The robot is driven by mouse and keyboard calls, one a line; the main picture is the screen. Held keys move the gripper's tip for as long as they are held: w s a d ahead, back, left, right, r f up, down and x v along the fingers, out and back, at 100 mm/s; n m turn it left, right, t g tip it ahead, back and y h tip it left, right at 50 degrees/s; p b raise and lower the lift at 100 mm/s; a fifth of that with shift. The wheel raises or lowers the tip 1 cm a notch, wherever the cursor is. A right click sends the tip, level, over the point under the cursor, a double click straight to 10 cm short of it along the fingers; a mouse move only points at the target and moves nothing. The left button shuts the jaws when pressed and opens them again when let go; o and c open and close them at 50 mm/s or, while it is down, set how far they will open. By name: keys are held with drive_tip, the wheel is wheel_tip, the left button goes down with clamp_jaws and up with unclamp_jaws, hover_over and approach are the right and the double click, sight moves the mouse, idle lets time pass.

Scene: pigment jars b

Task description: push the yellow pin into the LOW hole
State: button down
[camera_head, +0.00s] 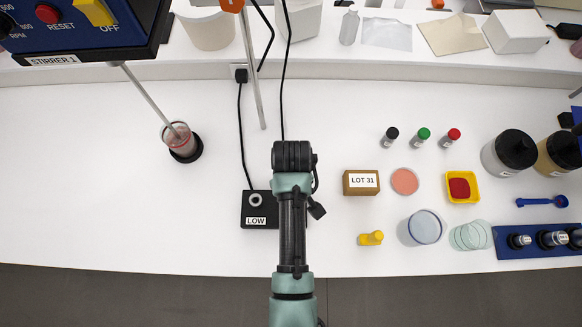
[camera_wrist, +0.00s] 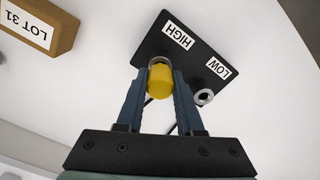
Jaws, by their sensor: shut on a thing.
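My gripper (camera_wrist: 161,72) is shut on a yellow pin (camera_wrist: 160,84) in the wrist view. The pin's far end is at a grey ring by the HIGH label on the black block (camera_wrist: 152,42). I cannot tell whether it sits in that hole. The LOW hole (camera_wrist: 205,97) is a grey ring beside the LOW label, with nothing seen in it. In the head view the block's LOW hole (camera_head: 256,200) shows, while my arm hides the HIGH side, the gripper and the held pin. Another yellow, pin-like piece (camera_head: 371,238) lies on the table right of my arm.
A LOT 31 box (camera_head: 361,183) stands right of the block; it also shows in the wrist view (camera_wrist: 38,25). A black cable (camera_head: 242,135) runs to the block. A beaker (camera_head: 180,142) stands under the stirrer.

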drive_tip(key=shift+r, duration=0.25)
drive_tip(key=shift+r+p, duration=2.7)
drive_tip(key=shift+p, duration=0.35)
